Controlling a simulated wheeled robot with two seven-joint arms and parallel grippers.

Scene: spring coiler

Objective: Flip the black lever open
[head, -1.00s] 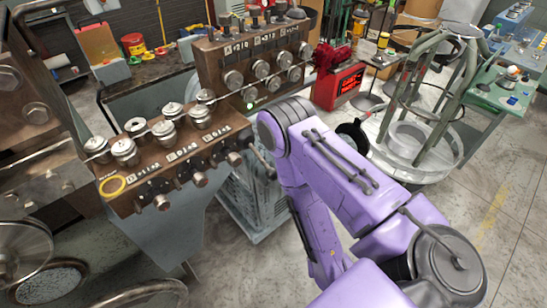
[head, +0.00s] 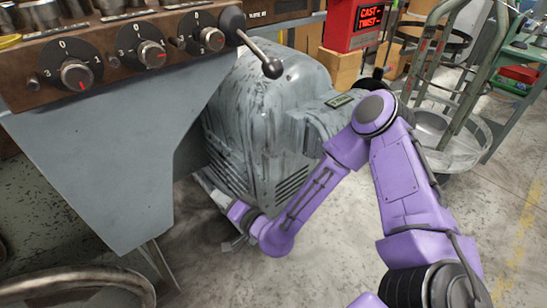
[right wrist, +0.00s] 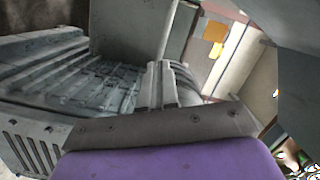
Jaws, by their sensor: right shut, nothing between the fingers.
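The black lever (head: 257,52) is in the head view at the right end of the brown control panel. It has a round black hub, a thin metal rod and a dark ball knob, and it slants down to the right. My right gripper (head: 232,243) is low in the head view, beside the foot of the grey motor housing, well below the lever and apart from it. Its fingers (right wrist: 158,85) are together and empty in the right wrist view. The lever cannot be made out in the right wrist view. My left gripper is not in view.
The grey ribbed motor housing (head: 255,130) stands under the lever, next to the sloping grey machine side (head: 100,140). A red sign box (head: 352,28) is at the back.

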